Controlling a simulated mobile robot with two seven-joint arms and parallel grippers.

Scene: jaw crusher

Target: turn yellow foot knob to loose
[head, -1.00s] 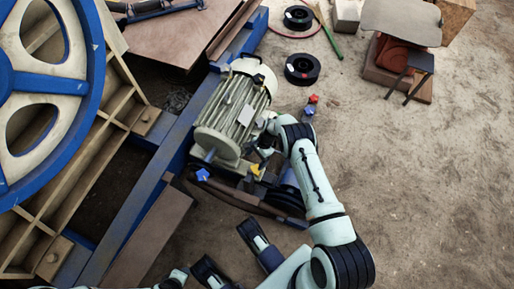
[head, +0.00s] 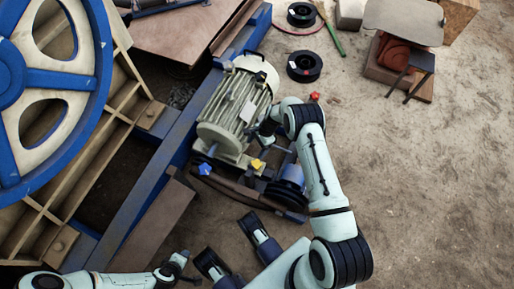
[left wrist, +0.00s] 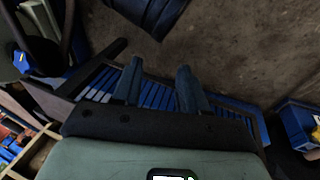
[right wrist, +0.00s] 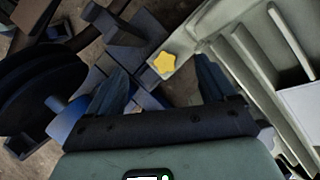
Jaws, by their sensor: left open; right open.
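The yellow foot knob (head: 256,164) is a small star-shaped knob at the near right foot of the ribbed motor (head: 236,107). In the right wrist view the yellow knob (right wrist: 163,62) lies ahead of and between the fingertips of my right gripper (right wrist: 160,85), which is open and empty, apart from the knob. In the head view my right gripper (head: 262,138) is beside the motor's right side, partly hidden by its own wrist. My left gripper (head: 187,272) is low in the head view, away from the motor; in the left wrist view its fingers (left wrist: 158,85) are open and empty.
A blue star knob (head: 205,169) is at the near left foot and a red one (head: 315,97) is right of the motor. A large blue-rimmed wheel (head: 105,80) fills the left. Open ground lies right.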

